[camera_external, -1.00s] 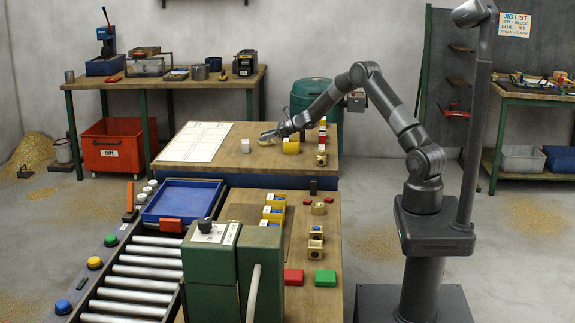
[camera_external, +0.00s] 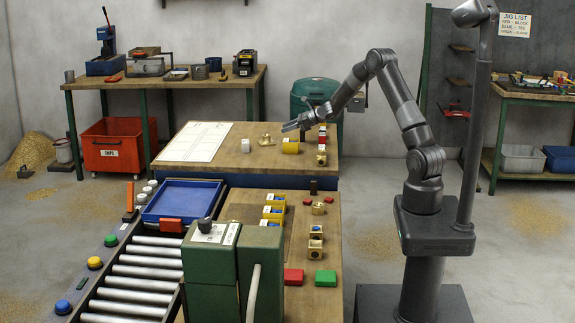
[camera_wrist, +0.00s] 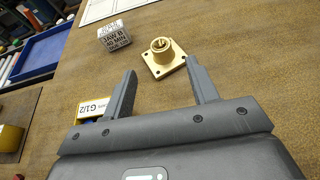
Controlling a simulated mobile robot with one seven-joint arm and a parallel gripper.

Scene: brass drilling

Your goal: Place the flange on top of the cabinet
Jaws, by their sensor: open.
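The brass flange (camera_external: 266,140), a square plate with drilled corners and a round raised hub, lies flat on the wooden top of a blue-sided unit (camera_external: 255,170). This unit may be the cabinet; no label shows. My gripper (camera_external: 286,127) is open and empty, above and slightly right of the flange in the external view. In the wrist view the flange (camera_wrist: 164,56) shows whole, just beyond the open fingertips (camera_wrist: 159,70), with nothing between the fingers.
A small white lettered block (camera_wrist: 115,36) stands left of the flange. A white sheet (camera_external: 197,142) lies on the left of the top. Coloured blocks (camera_external: 322,145) stand at its right edge.

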